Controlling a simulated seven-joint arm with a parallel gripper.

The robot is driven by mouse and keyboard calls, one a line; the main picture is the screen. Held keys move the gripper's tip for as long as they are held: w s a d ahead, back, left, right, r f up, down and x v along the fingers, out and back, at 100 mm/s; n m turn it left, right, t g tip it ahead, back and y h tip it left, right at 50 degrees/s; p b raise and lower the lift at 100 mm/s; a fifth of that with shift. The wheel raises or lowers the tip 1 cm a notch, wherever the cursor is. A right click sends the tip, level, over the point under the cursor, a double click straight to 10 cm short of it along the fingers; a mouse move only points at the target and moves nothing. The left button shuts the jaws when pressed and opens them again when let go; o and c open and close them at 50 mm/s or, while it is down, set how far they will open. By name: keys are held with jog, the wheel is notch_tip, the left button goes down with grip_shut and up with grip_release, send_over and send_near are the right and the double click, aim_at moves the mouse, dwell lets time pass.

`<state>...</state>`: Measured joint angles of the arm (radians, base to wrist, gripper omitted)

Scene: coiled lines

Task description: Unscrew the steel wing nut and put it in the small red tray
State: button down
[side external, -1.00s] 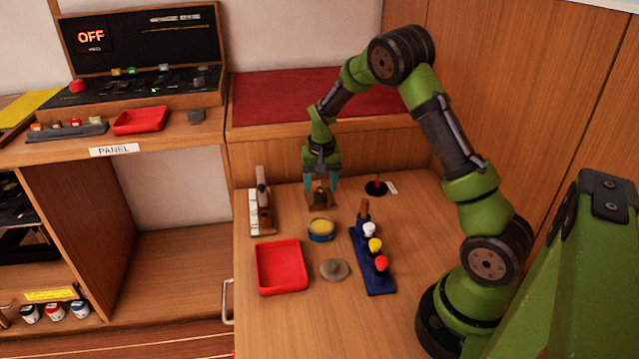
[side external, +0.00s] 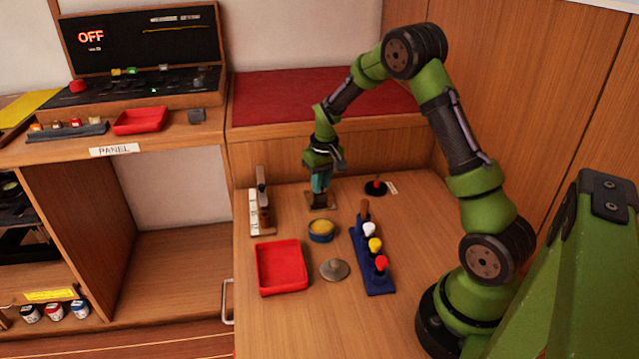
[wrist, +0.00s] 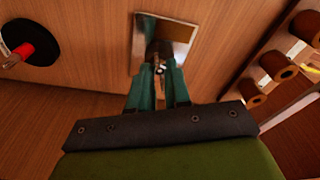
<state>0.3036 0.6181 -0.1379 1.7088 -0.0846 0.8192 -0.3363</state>
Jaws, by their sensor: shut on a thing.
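My gripper (side external: 319,190) points down at a small metal base plate (side external: 320,204) on the wooden table. In the wrist view its teal fingers (wrist: 160,74) are shut on the small steel wing nut (wrist: 160,69) at the middle of the plate (wrist: 178,32). The fingers hide most of the nut, and I cannot tell how far it sits on its stud. Two red trays are in the side view: one on the table (side external: 260,287), empty, and a smaller one on the panel shelf (side external: 140,121).
A blue rack (side external: 375,283) with several coloured-top tools stands right of a yellow-filled tin (side external: 321,231) and a grey disc (side external: 335,269). A white-and-brown fixture (side external: 262,200) stands left of the plate. A black disc with a red knob (side external: 376,187) lies to the right.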

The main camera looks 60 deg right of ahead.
jog(key=shift+r, duration=0.25)
jog(key=shift+r, duration=2.05)
jog(key=n+y, duration=0.2)
jog(key=n, duration=1.2)
send_over(282, 282)
notch_tip(282, 282, down, 7)
jog(key=shift+s+d+r, duration=0.1)
jog(key=shift+s, duration=0.05)
